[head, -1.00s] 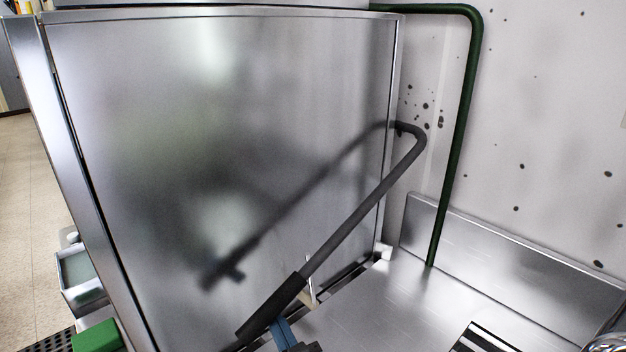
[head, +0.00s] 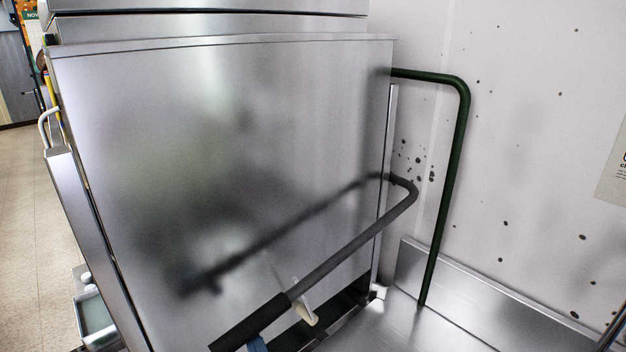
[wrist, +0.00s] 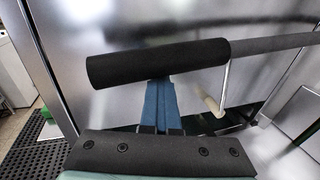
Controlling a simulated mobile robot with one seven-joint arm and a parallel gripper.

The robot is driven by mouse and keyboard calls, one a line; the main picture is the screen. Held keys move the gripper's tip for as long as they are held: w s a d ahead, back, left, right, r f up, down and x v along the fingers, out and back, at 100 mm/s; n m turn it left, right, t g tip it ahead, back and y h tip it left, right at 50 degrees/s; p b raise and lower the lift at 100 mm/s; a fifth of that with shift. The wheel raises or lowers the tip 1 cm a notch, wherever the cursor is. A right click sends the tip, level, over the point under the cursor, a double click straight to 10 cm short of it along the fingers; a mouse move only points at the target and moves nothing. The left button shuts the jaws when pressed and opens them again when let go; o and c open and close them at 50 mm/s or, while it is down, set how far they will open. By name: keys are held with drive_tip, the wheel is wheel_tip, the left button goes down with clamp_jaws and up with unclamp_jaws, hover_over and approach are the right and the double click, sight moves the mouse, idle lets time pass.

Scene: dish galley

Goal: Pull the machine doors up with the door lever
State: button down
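The door lever (head: 345,240) is a dark bent bar that slants down from the machine's right side to a thick black grip (head: 250,322). The grip crosses the wrist view (wrist: 160,64). My gripper (wrist: 163,84) has blue fingers side by side with no gap showing, so it looks shut with nothing between them. The fingers meet the grip from below, and their tips are hidden behind it. In the head view only a bit of blue finger (head: 258,344) shows under the grip.
A green pipe (head: 452,170) runs up beside the machine at the right. A steel counter with a backsplash (head: 480,300) lies along the speckled wall. A pale rod-like part (head: 305,303) hangs near the grip. A perforated black mat (wrist: 35,150) lies at the left.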

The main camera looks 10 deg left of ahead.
drive_tip(key=r+p, duration=0.2)
drive_tip(key=r, duration=0.2)
drive_tip(key=r+p, duration=0.3)
drive_tip(key=r, duration=0.1)
drive_tip(key=s+a+r+p, duration=0.1)
drive_tip(key=r+p, duration=0.2)
drive_tip(key=r, duration=0.1)
drive_tip(key=shift+a, duration=0.1)
drive_tip(key=w+d+r+p, duration=0.2)
drive_tip(key=w+r+p, duration=0.15)
drive_tip(key=r, duration=0.55)
drive_tip(key=w+d+r+p, duration=0.2)
drive_tip(key=r+p, duration=0.2)
drive_tip(key=r, duration=0.5)
drive_tip(key=w+d+r+p, duration=0.2)
drive_tip(key=d+r+p, duration=0.15)
drive_tip(key=r, duration=0.55)
drive_tip(key=s+d+f, duration=0.2)
drive_tip(key=s+d, duration=0.2)
drive_tip(key=s, duration=0.4)
drive_tip(key=shift+d, duration=0.35)
drive_tip(key=shift+w, duration=0.1)
